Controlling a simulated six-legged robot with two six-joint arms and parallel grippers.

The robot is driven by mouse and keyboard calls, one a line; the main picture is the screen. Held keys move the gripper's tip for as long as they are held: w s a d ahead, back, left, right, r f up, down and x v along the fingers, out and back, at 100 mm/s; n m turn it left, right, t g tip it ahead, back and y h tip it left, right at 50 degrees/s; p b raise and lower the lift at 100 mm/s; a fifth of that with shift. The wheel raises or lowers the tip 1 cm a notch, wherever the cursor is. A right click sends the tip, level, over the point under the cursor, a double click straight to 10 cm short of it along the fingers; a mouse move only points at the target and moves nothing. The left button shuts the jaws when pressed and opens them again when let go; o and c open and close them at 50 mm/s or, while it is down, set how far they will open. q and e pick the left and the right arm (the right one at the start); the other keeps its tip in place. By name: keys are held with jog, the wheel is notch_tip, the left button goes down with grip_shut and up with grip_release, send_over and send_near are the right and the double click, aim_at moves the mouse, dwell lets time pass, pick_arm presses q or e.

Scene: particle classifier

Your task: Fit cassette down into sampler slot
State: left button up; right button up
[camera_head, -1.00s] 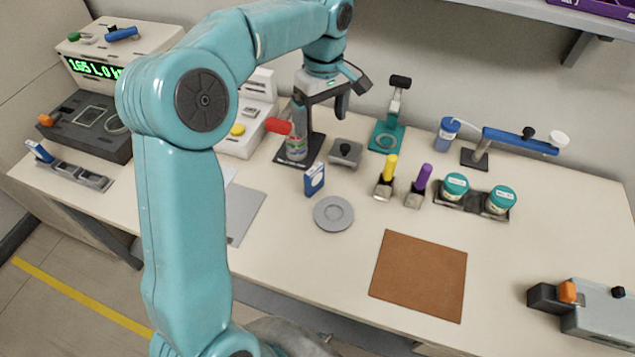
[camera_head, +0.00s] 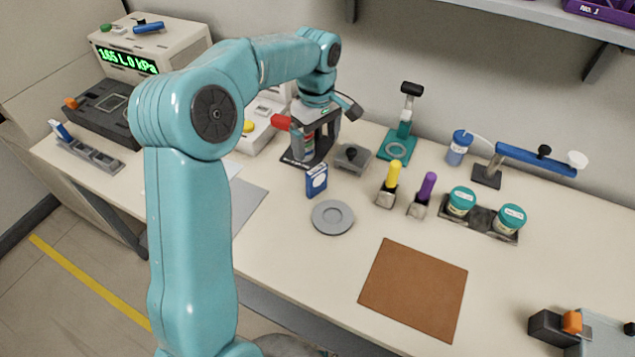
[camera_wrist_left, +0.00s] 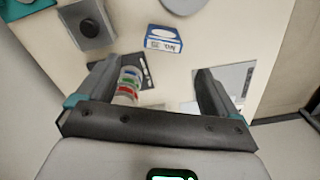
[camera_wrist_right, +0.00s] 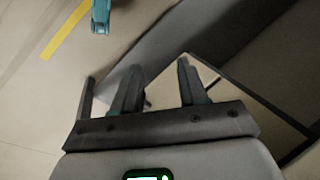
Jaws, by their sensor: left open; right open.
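A round stack with red, green and blue bands stands on a dark stand (camera_head: 295,161), beside a red lever (camera_head: 281,122). The banded stack (camera_wrist_left: 128,85) also shows in the left wrist view, nearer the left-hand finger; I cannot tell whether it is the cassette. My left gripper (camera_head: 321,145) is open above the stand, with no visible grip. A display unit (camera_head: 150,48) stands at far left, with a dark block (camera_head: 118,115) holding a square recess; I cannot tell whether this is the sampler slot. My right gripper (camera_wrist_right: 158,66) is open and empty, away from the bench top.
A blue-white box (camera_head: 316,181), grey round dish (camera_head: 332,217) and black-knobbed grey block (camera_head: 352,158) stand near the left gripper. A grey rack (camera_head: 92,156) is at left. Yellow (camera_head: 390,185) and purple (camera_head: 423,195) handled items stand right. A brown mat (camera_head: 414,289) lies bare.

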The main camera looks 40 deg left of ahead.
aim_at(316, 169)
pick_arm(q)
jog(key=f, duration=0.8)
jog(key=shift+s+d+f, duration=0.25)
jog(key=shift+s+f, duration=0.05)
jog(key=shift+f, duration=0.1)
jog(key=shift+w+a+f, duration=0.1)
jog(key=shift+f, duration=0.1)
jog(key=shift+r, duration=0.1)
jog(key=c, duration=1.2)
